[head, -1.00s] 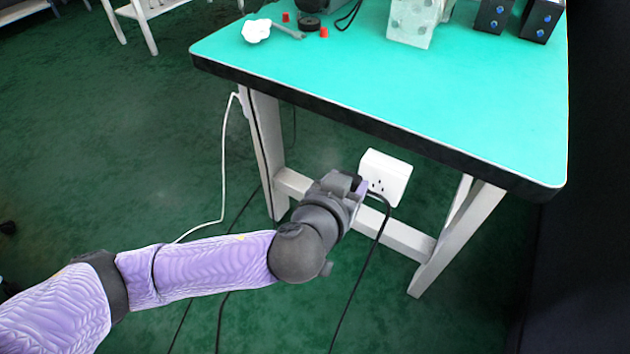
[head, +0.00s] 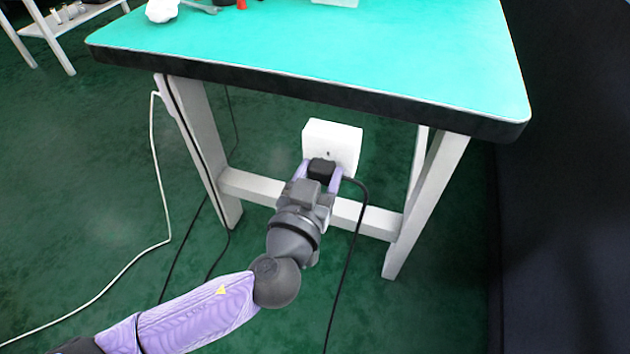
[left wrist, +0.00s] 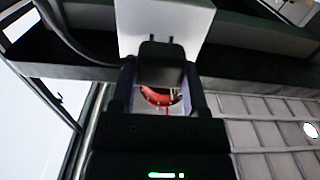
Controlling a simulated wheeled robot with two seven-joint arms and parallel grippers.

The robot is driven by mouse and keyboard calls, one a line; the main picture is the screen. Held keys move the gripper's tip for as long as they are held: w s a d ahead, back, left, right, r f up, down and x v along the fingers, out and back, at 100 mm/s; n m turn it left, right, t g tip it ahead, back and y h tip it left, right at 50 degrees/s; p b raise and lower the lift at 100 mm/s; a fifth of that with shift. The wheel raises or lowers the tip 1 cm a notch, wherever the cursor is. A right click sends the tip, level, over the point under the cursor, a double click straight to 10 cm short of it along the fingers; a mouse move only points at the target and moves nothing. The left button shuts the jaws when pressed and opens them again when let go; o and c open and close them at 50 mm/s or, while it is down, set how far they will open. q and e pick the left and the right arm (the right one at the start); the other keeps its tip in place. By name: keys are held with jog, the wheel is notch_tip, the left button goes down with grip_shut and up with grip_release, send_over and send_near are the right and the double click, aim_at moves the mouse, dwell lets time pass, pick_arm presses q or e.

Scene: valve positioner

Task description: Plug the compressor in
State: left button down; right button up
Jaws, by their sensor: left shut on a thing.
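The black plug (head: 322,167) is between the purple fingers of my left gripper (head: 319,174), which is shut on it. In the head view the plug is at the lower front of the white socket box (head: 338,138) on the table's lower crossbar. One socket hole shows above the plug; the others are hidden behind it. In the left wrist view the plug (left wrist: 160,65) has its prongs showing against the white box (left wrist: 195,18), so it does not look seated. A black cable (head: 357,225) runs from the plug down to the floor. My right gripper is not in view.
The green-topped table (head: 330,50) overhangs the socket box. Its white legs (head: 425,205) stand either side, joined by the crossbar (head: 255,188). A white cable (head: 155,170) and other dark cables lie left of the table.

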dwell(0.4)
pick_arm(q)
jog(key=shift+f, duration=0.1)
dwell(0.5)
jog(key=shift+w, duration=0.2)
jog(key=shift+d, duration=0.1)
dwell(0.4)
jog(key=shift+w+d+b, duration=0.15)
jog(key=shift+w+b, duration=0.25)
jog(key=shift+w, duration=0.1)
dwell(0.4)
grip_release()
jog(key=shift+s, duration=0.1)
